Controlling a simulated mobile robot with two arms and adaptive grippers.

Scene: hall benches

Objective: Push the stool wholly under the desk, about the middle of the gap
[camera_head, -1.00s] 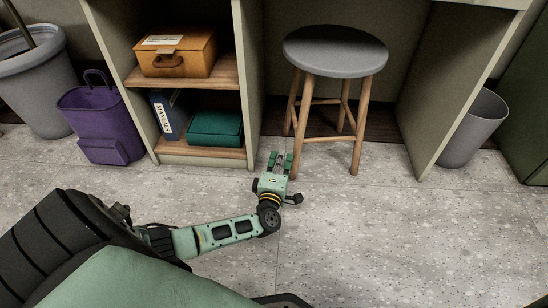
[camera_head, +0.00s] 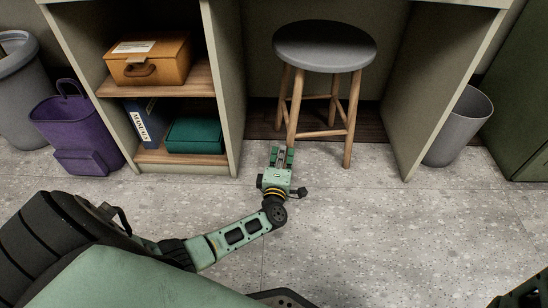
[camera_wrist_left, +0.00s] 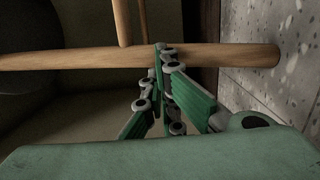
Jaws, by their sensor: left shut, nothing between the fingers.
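The stool (camera_head: 324,46) has a round grey seat and wooden legs. It stands upright in the knee gap of the desk (camera_head: 222,85), between the shelf unit and the right side panel, and its front legs are near the gap's front edge. My left gripper (camera_head: 282,152) is shut and empty, low over the floor at the stool's front left leg. In the left wrist view a wooden leg (camera_wrist_left: 90,57) crosses just ahead of the fingertips (camera_wrist_left: 160,50). They look very close to it; I cannot tell whether they touch. My right gripper is not in view.
The desk's right panel (camera_head: 408,105) stands right of the stool, with a grey bin (camera_head: 460,125) beyond it. The front floor is clear.

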